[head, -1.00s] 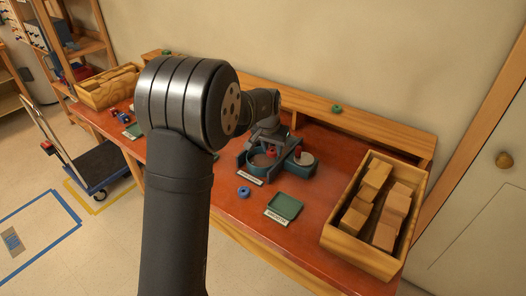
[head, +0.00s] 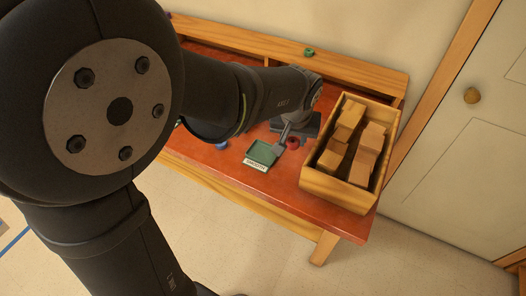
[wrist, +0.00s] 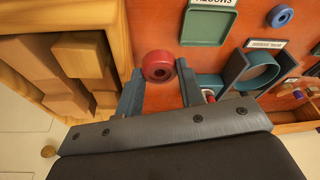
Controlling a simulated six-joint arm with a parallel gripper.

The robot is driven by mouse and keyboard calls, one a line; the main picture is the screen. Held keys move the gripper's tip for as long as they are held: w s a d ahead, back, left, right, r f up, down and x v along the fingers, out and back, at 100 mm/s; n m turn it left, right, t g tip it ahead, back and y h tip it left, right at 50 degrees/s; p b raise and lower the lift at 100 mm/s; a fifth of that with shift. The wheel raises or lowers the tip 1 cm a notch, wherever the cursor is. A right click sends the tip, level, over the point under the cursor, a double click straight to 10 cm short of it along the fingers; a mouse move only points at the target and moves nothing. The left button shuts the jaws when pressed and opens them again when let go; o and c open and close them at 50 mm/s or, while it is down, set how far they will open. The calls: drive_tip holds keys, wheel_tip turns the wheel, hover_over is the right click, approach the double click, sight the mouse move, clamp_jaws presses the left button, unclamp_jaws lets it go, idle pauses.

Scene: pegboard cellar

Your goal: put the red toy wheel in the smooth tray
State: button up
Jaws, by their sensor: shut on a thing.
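The red toy wheel (head: 292,143) is between the fingers of my gripper (head: 287,136), to the right of the smooth tray. In the wrist view the wheel (wrist: 158,65) is at the fingertips of my gripper (wrist: 160,78), with one finger on each side. The gripper is shut on it. The smooth tray (head: 263,153) is a shallow green square with a white label at its front edge. It looks empty in its visible part. The tray also shows at the top of the wrist view (wrist: 209,24). How high the wheel is above the table is hard to tell.
A wooden crate of blocks (head: 312,180) stands close to the right of my gripper. A blue ring (wrist: 281,15) and a blue holder (wrist: 236,68) are on the red table (head: 228,158). A green piece (head: 308,52) sits on the back ledge.

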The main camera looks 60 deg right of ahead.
drive_tip(key=shift+s+a+f, duration=0.1)
drive_tip(key=shift+s+a, duration=0.4)
drive_tip(key=shift+a, duration=0.15)
drive_tip(key=shift+w+a+f, duration=0.1)
drive_tip(key=shift+a+f, duration=0.05)
hover_over(263, 152)
drive_tip(key=f, duration=0.4)
drive_tip(key=a+f, duration=0.1)
drive_tip(key=f, duration=0.1)
drive_tip(key=shift+s+f, duration=0.2)
drive_tip(key=shift+f, duration=2.2)
drive_tip(key=shift+f, duration=0.1)
drive_tip(key=o, duration=0.7)
drive_tip(key=shift+c, duration=0.2)
drive_tip(key=shift+o, duration=0.4)
